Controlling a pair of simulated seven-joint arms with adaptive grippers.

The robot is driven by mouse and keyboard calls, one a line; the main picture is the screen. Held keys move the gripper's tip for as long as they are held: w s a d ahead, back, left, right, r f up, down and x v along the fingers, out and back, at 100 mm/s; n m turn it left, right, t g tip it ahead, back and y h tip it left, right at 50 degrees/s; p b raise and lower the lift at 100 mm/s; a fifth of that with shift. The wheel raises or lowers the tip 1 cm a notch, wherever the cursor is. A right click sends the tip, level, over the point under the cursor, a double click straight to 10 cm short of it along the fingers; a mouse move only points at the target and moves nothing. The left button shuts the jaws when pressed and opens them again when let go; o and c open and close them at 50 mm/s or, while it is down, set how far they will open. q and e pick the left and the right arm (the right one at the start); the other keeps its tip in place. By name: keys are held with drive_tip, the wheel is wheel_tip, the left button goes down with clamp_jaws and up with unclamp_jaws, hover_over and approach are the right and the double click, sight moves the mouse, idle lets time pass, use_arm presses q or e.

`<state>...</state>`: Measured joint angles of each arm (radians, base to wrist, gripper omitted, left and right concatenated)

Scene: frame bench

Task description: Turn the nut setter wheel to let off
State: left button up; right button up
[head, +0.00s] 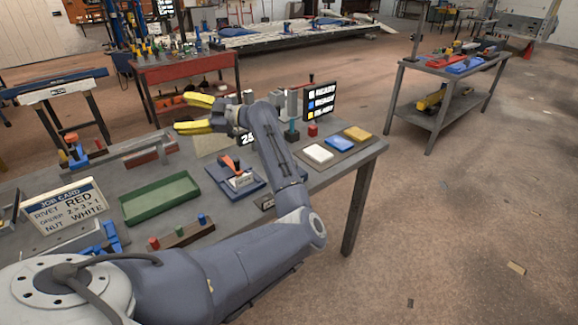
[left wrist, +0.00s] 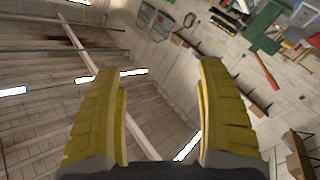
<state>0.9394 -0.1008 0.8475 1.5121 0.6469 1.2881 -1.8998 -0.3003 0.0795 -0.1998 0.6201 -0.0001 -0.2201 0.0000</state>
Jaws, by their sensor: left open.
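My left gripper (head: 183,113) is raised over the back of the bench, its yellow fingers apart and pointing left. In the left wrist view my left gripper (left wrist: 162,85) is open with nothing between its fingers; only room walls and distant furniture show beyond. I cannot pick out the nut setter wheel for certain. A grey upright device (head: 292,106) with a dark base stands just right of my forearm, partly hidden by it. A blue-based device (head: 236,178) with an orange lever sits in front of the gripper. My right gripper is not in view.
A job card (head: 65,205) stands at left, reading rivet red, nut white. A green tray (head: 160,198) lies beside it.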

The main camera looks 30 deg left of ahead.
use_arm(q)
drive_tip(key=w+d+f+t+h, duration=0.4)
drive_tip(key=w+d+f+h, duration=0.4)
drive_tip(key=h, duration=0.1)
drive_tip(key=w+d+r+m+t+h, duration=0.1)
drive_tip(key=w+d+t+h, duration=0.1)
drive_tip(key=w+d+h, duration=0.35)
drive_tip(key=w+d+r+m+t+h, duration=0.2)
drive_tip(key=w+d, duration=0.4)
drive_tip(key=d, duration=0.5)
drive_tip(key=f, duration=1.7)
drive_tip(key=shift+w+a+f, duration=0.1)
drive_tip(key=shift+a, duration=0.1)
drive_tip(key=shift+c, duration=0.2)
drive_tip(key=c, duration=1.2)
drive_tip(key=shift+n, duration=0.3)
